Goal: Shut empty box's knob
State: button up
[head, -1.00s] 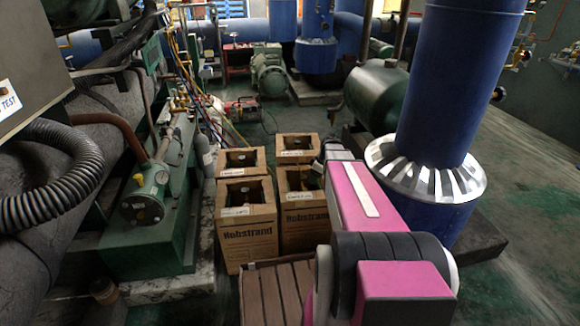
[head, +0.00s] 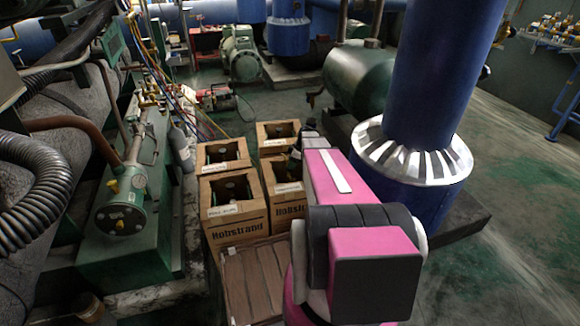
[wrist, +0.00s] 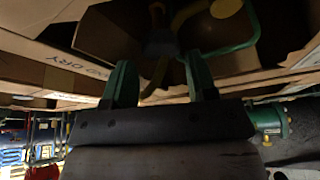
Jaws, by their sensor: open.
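Several cardboard boxes stand grouped on the floor in the head view: front left (head: 233,239), front right (head: 288,207), back left (head: 222,166) and back right (head: 278,144). Dark cylinder tops show inside; the labels are too small to read, so I cannot tell which is the empty one. My gripper (wrist: 160,82) is open, its two green fingers at a box opening in the wrist view. A dark valve stem (wrist: 158,42) lies beyond and between the fingers. A yellow knob-like part (wrist: 226,8) is at the top edge. In the head view my arm hides the gripper partly.
A wooden pallet top (head: 255,282) lies in front of the boxes. A blue column (head: 425,100) with a silver collar stands right of my arm. Green machinery (head: 125,215) and a grey bottle (head: 181,148) are on the left. Open floor (head: 525,220) lies at right.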

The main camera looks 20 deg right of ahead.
jog(key=shift+x, duration=1.4)
jog(key=c, duration=0.6)
jog(key=shift+c, duration=0.2)
